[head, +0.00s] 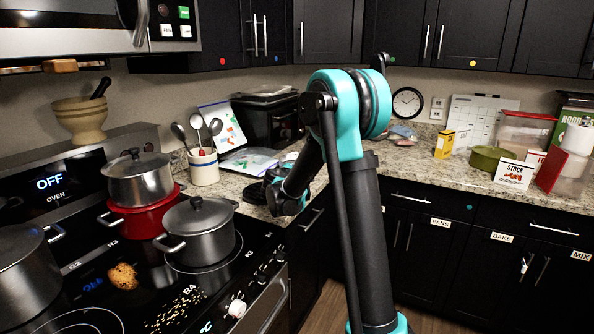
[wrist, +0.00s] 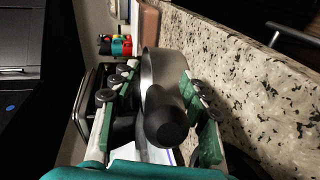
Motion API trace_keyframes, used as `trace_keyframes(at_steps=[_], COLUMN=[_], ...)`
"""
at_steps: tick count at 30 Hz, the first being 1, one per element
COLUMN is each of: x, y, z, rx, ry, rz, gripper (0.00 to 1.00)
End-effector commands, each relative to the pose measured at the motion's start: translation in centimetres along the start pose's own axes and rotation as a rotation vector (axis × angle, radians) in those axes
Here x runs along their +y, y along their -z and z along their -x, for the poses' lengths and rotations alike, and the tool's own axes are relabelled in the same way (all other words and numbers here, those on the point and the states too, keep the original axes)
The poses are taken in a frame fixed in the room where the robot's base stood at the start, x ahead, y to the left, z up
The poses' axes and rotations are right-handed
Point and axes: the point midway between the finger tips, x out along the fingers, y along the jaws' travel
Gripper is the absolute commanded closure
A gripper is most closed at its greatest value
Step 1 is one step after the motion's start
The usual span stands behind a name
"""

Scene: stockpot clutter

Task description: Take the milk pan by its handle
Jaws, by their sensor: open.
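In the wrist view, a grey metal pan (wrist: 152,68), which looks like the milk pan, lies between the fingers of my gripper (wrist: 158,85). Its dark, rounded handle (wrist: 167,126) points towards the camera. My gripper is open, with one finger on each side of the pan and handle. The right finger is close to the handle; I cannot tell whether it touches. In the head view, my gripper (head: 277,190) is low over the counter left of my arm, and the pan is not clearly distinguishable there.
A speckled counter (wrist: 248,92) runs along the right of the wrist view. In the head view, a utensil crock (head: 203,167) stands left of my gripper. A lidded grey pot (head: 198,231) and a red pot (head: 143,216) stand on the stove.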

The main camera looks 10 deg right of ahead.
Motion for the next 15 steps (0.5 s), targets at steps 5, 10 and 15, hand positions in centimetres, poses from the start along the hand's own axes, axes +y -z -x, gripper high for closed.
trace_keyframes(at_steps=[5,10,15], x=[-0.01,-0.01,-0.01], y=[0.01,0.02,0.02], z=[0.05,0.07,0.07], rx=[0.000,0.000,0.000], ry=[0.000,0.000,0.000], rz=[0.000,0.000,0.000], gripper=[0.62,0.83,1.00])
